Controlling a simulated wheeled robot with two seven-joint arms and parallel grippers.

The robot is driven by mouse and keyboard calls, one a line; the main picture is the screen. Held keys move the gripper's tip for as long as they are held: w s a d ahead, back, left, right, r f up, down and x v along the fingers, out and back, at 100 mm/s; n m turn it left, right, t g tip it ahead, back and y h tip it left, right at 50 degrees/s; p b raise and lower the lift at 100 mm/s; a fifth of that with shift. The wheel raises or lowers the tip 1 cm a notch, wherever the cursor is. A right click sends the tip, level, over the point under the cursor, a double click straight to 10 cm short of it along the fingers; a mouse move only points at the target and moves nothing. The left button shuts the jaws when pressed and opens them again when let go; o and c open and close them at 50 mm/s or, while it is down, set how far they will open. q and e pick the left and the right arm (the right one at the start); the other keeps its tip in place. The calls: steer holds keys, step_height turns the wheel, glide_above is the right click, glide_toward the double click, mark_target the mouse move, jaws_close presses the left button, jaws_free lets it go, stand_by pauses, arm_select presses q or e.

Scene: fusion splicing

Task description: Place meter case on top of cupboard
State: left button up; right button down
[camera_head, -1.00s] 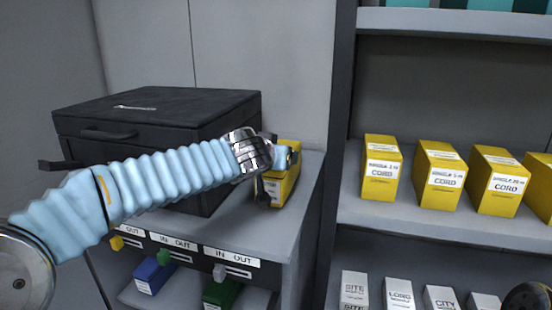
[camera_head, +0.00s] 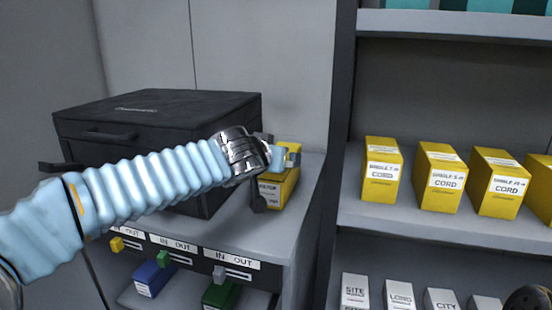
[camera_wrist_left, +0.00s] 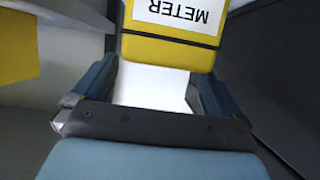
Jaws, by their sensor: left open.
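The yellow meter case (camera_head: 286,188) stands upright on the grey top of the cupboard (camera_head: 312,168), just right of a large black case. Its white METER label (camera_wrist_left: 178,14) shows in the left wrist view, upside down, above a yellow band (camera_wrist_left: 165,50). My left gripper (camera_head: 281,158) is in front of the case and partly hides it in the head view. In the left wrist view my left gripper (camera_wrist_left: 152,82) has its two fingers apart, with a bright gap between them and the case beyond.
The black case (camera_head: 115,160) fills the cupboard's left side. Labelled IN/OUT slots (camera_head: 175,243) run below the top, with blue and green boxes beneath. A shelf (camera_head: 440,222) at right holds several yellow CORD boxes, with white boxes below.

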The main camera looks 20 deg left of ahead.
arm_select(q)
steer(key=v, duration=0.9)
stand_by(1.1)
